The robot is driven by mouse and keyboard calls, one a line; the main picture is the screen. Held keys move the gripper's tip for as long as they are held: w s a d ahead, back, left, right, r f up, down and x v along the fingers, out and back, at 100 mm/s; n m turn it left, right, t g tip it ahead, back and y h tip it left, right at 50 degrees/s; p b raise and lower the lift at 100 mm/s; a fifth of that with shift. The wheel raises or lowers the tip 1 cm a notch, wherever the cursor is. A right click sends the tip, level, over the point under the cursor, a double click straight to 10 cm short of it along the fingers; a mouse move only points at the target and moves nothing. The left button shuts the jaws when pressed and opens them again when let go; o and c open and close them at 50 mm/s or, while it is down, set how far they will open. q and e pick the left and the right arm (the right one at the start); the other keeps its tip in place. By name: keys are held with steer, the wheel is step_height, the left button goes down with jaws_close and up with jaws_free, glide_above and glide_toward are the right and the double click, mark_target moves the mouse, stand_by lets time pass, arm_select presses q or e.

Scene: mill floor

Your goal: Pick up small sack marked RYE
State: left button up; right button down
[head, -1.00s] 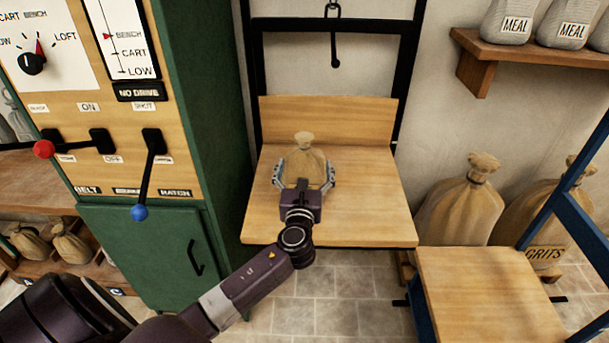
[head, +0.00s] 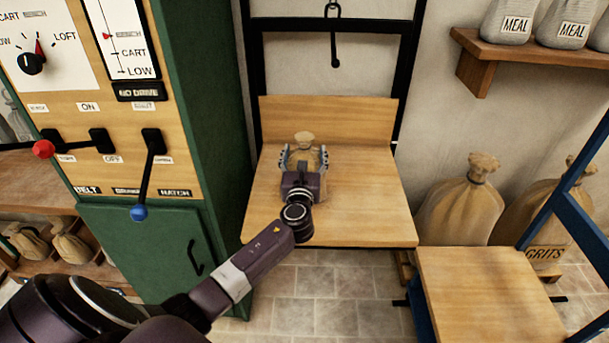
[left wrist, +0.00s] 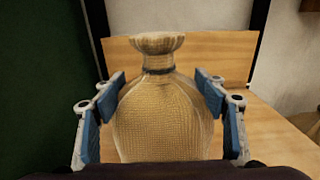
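A small tan sack (head: 304,148) with a tied neck stands upright on a wooden platform (head: 365,205) in front of its backboard. My left gripper (head: 304,160) has its fingers on either side of the sack. In the left wrist view the sack (left wrist: 163,115) fills the space between the blue pads of the left gripper (left wrist: 162,95), which appear to touch its sides. The sack still rests on the platform. No RYE marking shows on the visible sides. My right gripper is not in view.
A green cabinet (head: 150,250) with levers stands close at the left. Large sacks, one marked GRITS (head: 545,253), stand at the right behind a blue-framed wooden seat (head: 490,290). A shelf (head: 530,50) holds MEAL sacks.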

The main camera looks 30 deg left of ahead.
arm_select(q)
steer(key=c, duration=1.5)
steer(key=shift+w+r, duration=0.1)
steer(key=shift+r, duration=0.1)
steer(key=shift+c, duration=0.3)
steer(key=shift+r, duration=0.1)
